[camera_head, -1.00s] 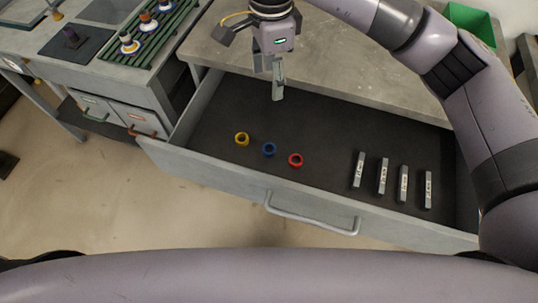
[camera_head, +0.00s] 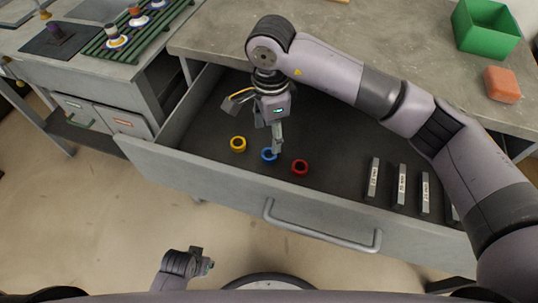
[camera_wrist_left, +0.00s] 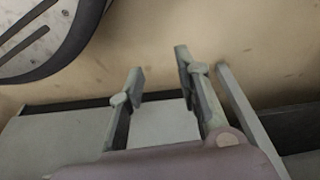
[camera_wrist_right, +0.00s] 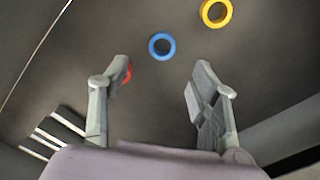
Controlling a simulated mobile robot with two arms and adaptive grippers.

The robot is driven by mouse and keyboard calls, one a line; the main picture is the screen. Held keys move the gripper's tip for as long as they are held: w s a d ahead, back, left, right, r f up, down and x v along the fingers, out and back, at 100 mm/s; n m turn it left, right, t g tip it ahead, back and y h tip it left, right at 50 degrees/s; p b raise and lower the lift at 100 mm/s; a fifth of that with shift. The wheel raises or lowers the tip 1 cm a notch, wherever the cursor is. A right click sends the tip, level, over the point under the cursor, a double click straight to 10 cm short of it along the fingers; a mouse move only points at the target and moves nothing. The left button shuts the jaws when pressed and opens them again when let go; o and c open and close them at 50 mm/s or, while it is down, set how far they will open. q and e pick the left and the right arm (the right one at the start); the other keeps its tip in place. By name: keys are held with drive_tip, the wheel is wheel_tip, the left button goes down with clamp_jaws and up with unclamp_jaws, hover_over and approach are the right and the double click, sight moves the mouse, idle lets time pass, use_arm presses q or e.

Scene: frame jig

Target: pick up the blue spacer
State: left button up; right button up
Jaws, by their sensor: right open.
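The blue spacer (camera_head: 268,154) is a small ring lying on the drawer floor between a yellow ring (camera_head: 238,144) and a red ring (camera_head: 300,167). My right gripper (camera_head: 276,147) is low over the drawer, with its fingers beside the blue spacer in the head view. In the right wrist view the right gripper (camera_wrist_right: 160,82) is open and empty, and the blue spacer (camera_wrist_right: 162,46) lies beyond its fingertips, between their lines. The red ring is partly hidden behind one finger there. My left gripper (camera_wrist_left: 160,75) is open and empty above the floor outside the drawer.
The open drawer (camera_head: 200,169) has a front wall with a handle (camera_head: 320,235). Several labelled grey bars (camera_head: 400,185) lie at its right. The worktop behind holds a green bin (camera_head: 485,28) and an orange block (camera_head: 502,84). A green rack (camera_head: 130,38) stands at upper left.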

sight(271, 153)
wheel_tip(271, 153, down, 3)
drive_tip(key=shift+f, duration=0.1)
wheel_tip(271, 153, down, 4)
drive_tip(key=shift+w+f, duration=0.1)
drive_tip(key=shift+w, duration=0.05)
drive_tip(key=shift+f, duration=0.5)
drive_tip(key=shift+c, duration=0.2)
drive_tip(key=c, duration=0.4)
use_arm(q)
drive_tip(key=shift+w+r, duration=0.25)
drive_tip(key=shift+r, duration=0.3)
drive_tip(key=shift+w+r, duration=0.2)
drive_tip(key=shift+r, duration=0.3)
use_arm(e)
drive_tip(key=c, duration=0.6)
drive_tip(key=shift+r, duration=0.1)
drive_tip(key=shift+c, duration=0.2)
